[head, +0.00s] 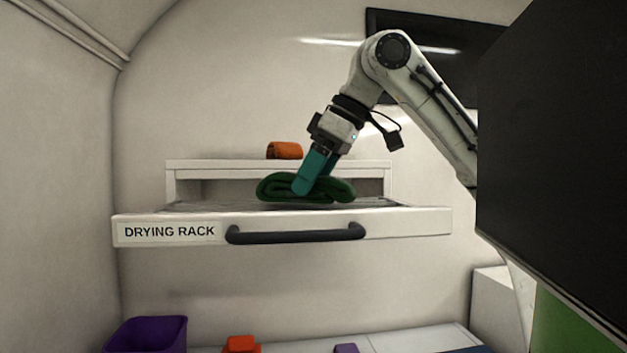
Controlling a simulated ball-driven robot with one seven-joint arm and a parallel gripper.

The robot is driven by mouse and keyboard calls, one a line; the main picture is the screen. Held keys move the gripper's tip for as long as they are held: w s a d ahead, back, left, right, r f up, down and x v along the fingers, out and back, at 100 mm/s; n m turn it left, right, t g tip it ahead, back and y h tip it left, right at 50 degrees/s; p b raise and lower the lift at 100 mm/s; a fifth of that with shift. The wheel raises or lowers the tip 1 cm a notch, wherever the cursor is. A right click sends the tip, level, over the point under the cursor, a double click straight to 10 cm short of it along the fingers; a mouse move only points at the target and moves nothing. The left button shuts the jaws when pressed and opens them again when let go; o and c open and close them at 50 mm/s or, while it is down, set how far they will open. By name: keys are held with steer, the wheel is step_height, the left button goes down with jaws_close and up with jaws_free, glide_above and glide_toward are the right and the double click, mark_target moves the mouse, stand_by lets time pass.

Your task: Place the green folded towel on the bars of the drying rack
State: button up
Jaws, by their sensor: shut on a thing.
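The green folded towel (275,187) is at the drying rack, just above or touching its bars; I cannot tell which. My gripper (302,190) reaches down from the upper right with its teal fingers shut on the towel's middle. The drying rack (411,222) is a pulled-out white drawer with a dark handle (295,233) and a "DRYING RACK" label (169,231). Its bars (215,206) show as a thin strip behind the front panel, mostly hidden by the panel and towel.
An orange rolled item (285,150) sits on top of the white rack housing (223,165). Below are a purple bin (148,335), an orange-red object (241,343) and a small purple object (346,349). A large dark panel (550,180) blocks the right side.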

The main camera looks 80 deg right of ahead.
steer(key=shift+f, duration=0.4)
steer(key=shift+f, duration=0.1)
steer(key=o, duration=1)
steer(key=v, duration=1.2)
